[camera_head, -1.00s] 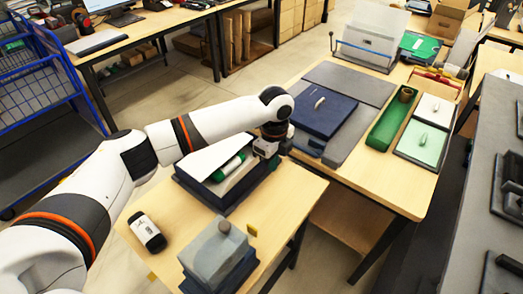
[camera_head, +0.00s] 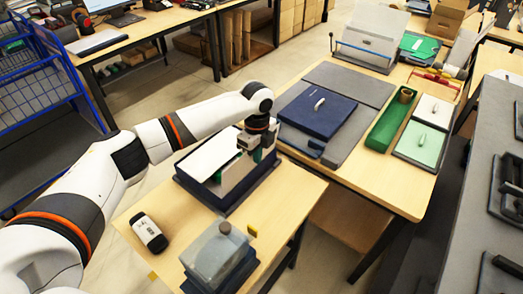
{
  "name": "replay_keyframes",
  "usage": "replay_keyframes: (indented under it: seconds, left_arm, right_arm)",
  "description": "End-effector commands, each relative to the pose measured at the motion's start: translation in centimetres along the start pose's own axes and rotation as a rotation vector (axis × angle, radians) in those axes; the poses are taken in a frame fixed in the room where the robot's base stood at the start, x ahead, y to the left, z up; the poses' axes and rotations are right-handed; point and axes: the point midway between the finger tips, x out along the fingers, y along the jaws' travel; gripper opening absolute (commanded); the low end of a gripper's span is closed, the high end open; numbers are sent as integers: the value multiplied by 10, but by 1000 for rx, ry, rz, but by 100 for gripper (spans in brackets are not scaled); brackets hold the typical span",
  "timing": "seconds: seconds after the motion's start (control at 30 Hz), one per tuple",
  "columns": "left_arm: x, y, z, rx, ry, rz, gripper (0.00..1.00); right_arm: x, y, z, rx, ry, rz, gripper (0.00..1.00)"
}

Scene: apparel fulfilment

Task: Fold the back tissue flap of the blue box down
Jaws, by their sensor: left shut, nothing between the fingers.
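The dark blue box (camera_head: 207,197) sits open on the near table. A white tissue flap (camera_head: 207,156) stands raised over its back left side. A second pale sheet (camera_head: 238,175) shows tilted over the box's inside. Bits of green show between and beside the sheets, mostly covered. My left gripper (camera_head: 246,154) is shut and empty, pointing down at the right end of the white flap. I cannot tell whether its fingertips touch the tissue. The arm and gripper hide part of the box's back right corner. My right gripper is not in view.
A clear-topped box (camera_head: 215,255) and a small black-and-white device (camera_head: 149,232) stand on the near table. The table's right strip is bare. On the far table lie a closed navy box (camera_head: 318,113), a green tray (camera_head: 390,122) and a grey mat (camera_head: 350,80).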

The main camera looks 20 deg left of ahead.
Motion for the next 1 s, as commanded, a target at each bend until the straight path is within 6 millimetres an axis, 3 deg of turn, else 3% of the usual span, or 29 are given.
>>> replay_keyframes:
  seconds: [0.3, 0.67, 1.0]
  left_arm:
    - [0, 0, -39, -2, 0, 0, 0]
    - [0, 0, -60, -1, 0, 1, 0]
    - [1, 0, -101, -3, 0, 1, 0]
  right_arm:
    - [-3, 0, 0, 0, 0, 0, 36]
    - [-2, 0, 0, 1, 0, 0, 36]
    - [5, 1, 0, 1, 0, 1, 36]
